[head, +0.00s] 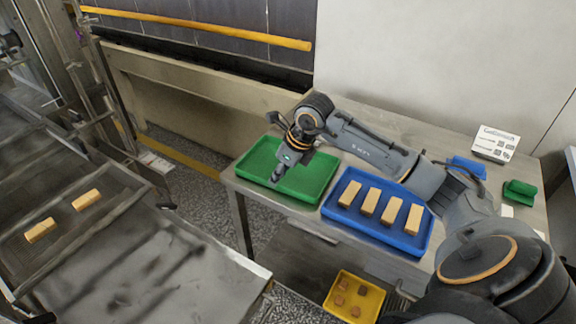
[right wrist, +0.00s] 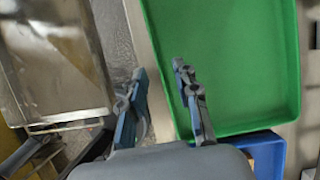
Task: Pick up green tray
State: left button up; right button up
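The green tray (head: 312,182) lies empty on the left end of the metal table. My right gripper (head: 277,175) is over the tray's front left part, pointing down. In the right wrist view the green tray (right wrist: 235,65) fills the upper right. There my right gripper (right wrist: 162,85) has its two fingers spread apart with nothing held between them. One finger appears over the tray's inside and the other outside its wall, with the rim between them in the picture. I cannot tell whether they touch it. My left gripper is not in view.
A blue tray (head: 375,229) with several tan bars stands right of the green tray, close beside it. A yellow tray (head: 339,308) with brown pieces sits lower down. A white sign (head: 495,144) and a small green object (head: 520,191) are at the table's right. A conveyor (head: 135,240) is at left.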

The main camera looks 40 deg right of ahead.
jog(key=x, duration=0.3)
jog(key=shift+a, duration=0.1)
jog(key=shift+c, duration=0.4)
grip_shut()
jog(key=shift+r, duration=0.1)
